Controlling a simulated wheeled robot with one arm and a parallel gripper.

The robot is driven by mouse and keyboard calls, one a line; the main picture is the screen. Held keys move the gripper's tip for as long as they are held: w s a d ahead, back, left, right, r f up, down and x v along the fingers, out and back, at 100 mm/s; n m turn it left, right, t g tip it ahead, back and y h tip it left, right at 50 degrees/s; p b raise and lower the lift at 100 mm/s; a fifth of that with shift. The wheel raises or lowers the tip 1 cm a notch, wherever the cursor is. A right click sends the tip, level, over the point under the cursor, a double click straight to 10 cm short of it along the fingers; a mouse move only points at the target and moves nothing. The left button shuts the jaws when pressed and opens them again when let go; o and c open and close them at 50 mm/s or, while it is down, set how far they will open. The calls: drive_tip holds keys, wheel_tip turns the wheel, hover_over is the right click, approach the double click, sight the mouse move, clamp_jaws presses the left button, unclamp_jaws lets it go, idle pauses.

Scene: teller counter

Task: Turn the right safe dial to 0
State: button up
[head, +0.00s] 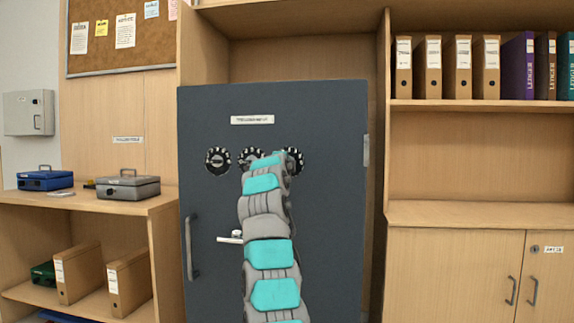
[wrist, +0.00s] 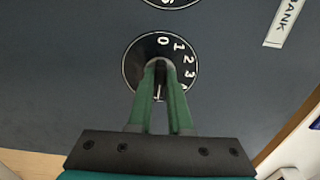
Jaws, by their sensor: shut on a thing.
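The dark grey safe (head: 215,110) stands upright in the cabinet, with three black dials in a row. The right dial (head: 298,155) is partly hidden by my arm. In the wrist view this dial (wrist: 136,62) is black with white numbers; 0, 1, 2 and 3 are readable. My gripper (wrist: 160,66) is shut on its central knob. The green fingers hide the lower numbers. A pale mark shows between the fingers, but I cannot tell where the pointer stands. The middle dial (head: 246,154) is partly behind my arm; the left dial (head: 218,161) is clear.
A white label (head: 252,120) is above the dials. Cash boxes sit on the left shelf (head: 80,204). Binders stand on the right shelf (head: 480,105).

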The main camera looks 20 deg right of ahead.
clamp_jaws()
